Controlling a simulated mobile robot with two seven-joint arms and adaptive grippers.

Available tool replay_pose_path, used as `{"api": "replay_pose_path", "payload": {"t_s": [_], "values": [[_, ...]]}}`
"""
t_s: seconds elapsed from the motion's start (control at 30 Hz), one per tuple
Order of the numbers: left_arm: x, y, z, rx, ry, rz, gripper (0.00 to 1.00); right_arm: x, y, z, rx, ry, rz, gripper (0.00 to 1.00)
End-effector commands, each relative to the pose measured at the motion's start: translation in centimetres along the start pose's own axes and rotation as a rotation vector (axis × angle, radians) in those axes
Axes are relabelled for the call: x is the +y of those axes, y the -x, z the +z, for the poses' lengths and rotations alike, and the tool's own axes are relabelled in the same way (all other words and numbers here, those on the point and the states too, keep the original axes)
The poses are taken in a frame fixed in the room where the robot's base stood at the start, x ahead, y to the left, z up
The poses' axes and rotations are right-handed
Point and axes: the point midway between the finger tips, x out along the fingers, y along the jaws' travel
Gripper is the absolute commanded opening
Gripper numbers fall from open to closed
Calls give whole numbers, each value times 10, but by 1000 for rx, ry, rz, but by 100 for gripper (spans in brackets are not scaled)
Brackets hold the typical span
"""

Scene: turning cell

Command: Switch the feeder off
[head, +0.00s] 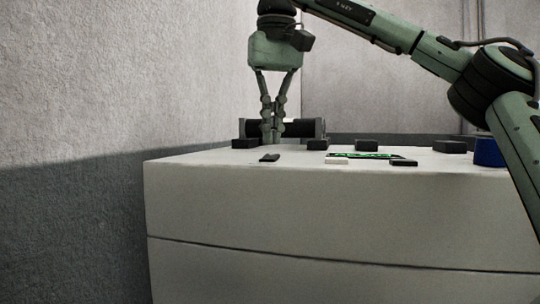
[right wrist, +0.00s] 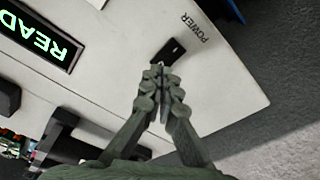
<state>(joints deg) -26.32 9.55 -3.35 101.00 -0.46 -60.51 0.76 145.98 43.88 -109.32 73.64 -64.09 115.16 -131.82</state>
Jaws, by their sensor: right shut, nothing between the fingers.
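The feeder (head: 320,215) is a large pale box with a flat top. Its small black power switch (head: 269,157) sits near the top's front left. In the right wrist view the switch (right wrist: 168,51) lies beside the printed word POWER. I cannot tell which way the switch is set. A display with green lettering (right wrist: 41,38) is lit and its visible letters are READ. My right gripper (head: 272,139) points down with its fingers shut and empty, behind the switch in the head view. In the wrist view its fingertips (right wrist: 160,72) appear close to the switch; contact is unclear. My left gripper is out of view.
A dark roller-like part (head: 300,128) stands behind my right gripper. Several black blocks (head: 366,146) stand along the top's back. A blue round object (head: 488,152) is at the right. A grey wall (head: 120,80) rises at the left.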

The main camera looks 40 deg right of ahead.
Motion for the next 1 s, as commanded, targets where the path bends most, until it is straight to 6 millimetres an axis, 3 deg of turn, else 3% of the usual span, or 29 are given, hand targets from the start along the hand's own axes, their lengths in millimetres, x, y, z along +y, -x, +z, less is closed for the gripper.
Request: {"api": "replay_pose_path", "payload": {"t_s": [1.0], "values": [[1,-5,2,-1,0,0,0,0,-9,1,0,0,0,0]]}}
